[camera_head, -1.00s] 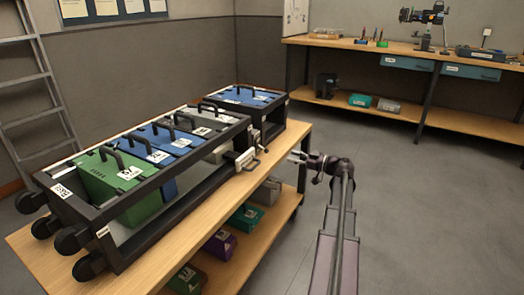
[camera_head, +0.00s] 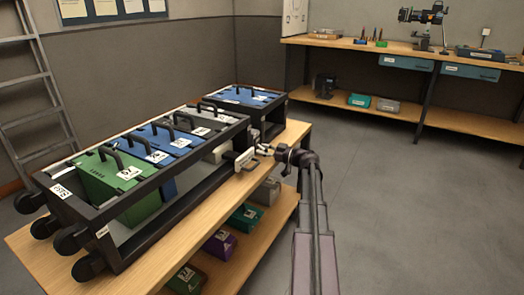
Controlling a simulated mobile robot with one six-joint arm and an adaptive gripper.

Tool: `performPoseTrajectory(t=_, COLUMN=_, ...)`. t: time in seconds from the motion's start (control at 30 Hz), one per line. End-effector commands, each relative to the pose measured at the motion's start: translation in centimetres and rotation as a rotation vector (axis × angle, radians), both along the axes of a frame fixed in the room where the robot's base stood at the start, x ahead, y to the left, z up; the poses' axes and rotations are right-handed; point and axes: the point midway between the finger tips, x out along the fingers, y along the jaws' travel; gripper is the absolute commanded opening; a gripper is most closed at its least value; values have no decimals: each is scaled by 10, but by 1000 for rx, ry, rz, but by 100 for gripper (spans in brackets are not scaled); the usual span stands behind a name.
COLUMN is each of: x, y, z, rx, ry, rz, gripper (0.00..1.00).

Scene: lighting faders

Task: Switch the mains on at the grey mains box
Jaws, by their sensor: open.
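A small pale grey box (camera_head: 238,156), which looks like the mains box, sits at the right end of the long black rack, by the bench's front edge. At this size I cannot tell whether the fingers touch the box or handle. The switch position is too small to make out.
The long black rack (camera_head: 103,232) holds green, blue and grey handled modules on the wooden bench (camera_head: 165,268). A smaller rack with a blue module (camera_head: 243,97) stands behind. Coloured boxes lie on the lower shelf. A workbench (camera_head: 350,45) is at the back; the right floor is clear.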

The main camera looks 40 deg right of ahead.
Motion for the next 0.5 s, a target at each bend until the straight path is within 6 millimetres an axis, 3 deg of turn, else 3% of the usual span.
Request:
performPoseTrajectory(t=0.37, x=4, y=2, z=0, rx=0, ry=0, rz=0, gripper=48)
performPoseTrajectory(t=0.5, x=4, y=2, z=0, rx=0, ry=0, rz=0, gripper=12)
